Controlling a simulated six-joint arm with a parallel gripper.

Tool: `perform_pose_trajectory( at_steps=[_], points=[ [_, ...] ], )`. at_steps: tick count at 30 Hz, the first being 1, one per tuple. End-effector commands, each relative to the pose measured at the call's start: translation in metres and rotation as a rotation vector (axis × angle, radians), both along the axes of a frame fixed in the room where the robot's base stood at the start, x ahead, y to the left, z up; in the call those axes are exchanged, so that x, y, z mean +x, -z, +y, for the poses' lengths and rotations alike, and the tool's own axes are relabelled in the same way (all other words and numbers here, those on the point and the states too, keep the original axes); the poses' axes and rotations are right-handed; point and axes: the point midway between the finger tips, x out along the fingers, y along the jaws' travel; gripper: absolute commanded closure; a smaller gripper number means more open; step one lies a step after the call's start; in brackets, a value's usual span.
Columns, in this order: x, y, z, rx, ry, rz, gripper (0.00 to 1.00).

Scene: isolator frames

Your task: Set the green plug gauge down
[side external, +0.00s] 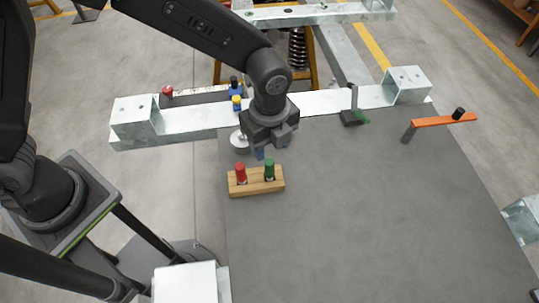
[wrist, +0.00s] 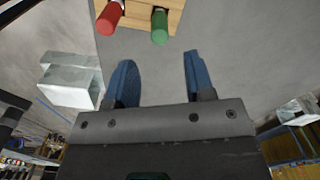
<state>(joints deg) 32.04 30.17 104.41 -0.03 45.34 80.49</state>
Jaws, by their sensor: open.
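The green plug gauge (side external: 269,170) stands upright in the right side of a small wooden block (side external: 240,190). It also shows in the wrist view (wrist: 160,27), ahead of my fingers. A red plug gauge (side external: 241,173) stands in the same block on the left, and it also shows in the wrist view (wrist: 109,17). My gripper (side external: 262,152) is just behind the block in the side view. In the wrist view my gripper's blue fingers (wrist: 158,75) are apart with nothing between them. The green gauge is clear of the fingers. The lower ends of both gauges are hidden in the block.
The grey table (side external: 370,210) is mostly clear to the right. Behind my gripper runs a metal beam (side external: 185,120) with raised end blocks. A dark clamp (side external: 352,116) sits at the table's back edge, and an orange bar (side external: 440,121) stands at the right.

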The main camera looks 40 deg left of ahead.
Motion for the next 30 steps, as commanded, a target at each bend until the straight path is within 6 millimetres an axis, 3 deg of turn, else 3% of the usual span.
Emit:
perform_pose_trajectory(
  at_steps=[6,16,19,24,30],
  points=[
    [0.000,-0.034,0.000,-0.001,0.000,-0.002,0.51],
    [0.000,-0.045,0.001,0.000,-0.006,-0.001,0.51],
    [0.000,-0.056,0.011,-0.010,-0.069,-0.016,0.51],
    [-0.006,-0.107,0.060,-0.065,-0.395,-0.088,0.51],
    [-0.040,-0.162,0.132,-0.171,-0.929,-0.182,0.51]
  ],
)
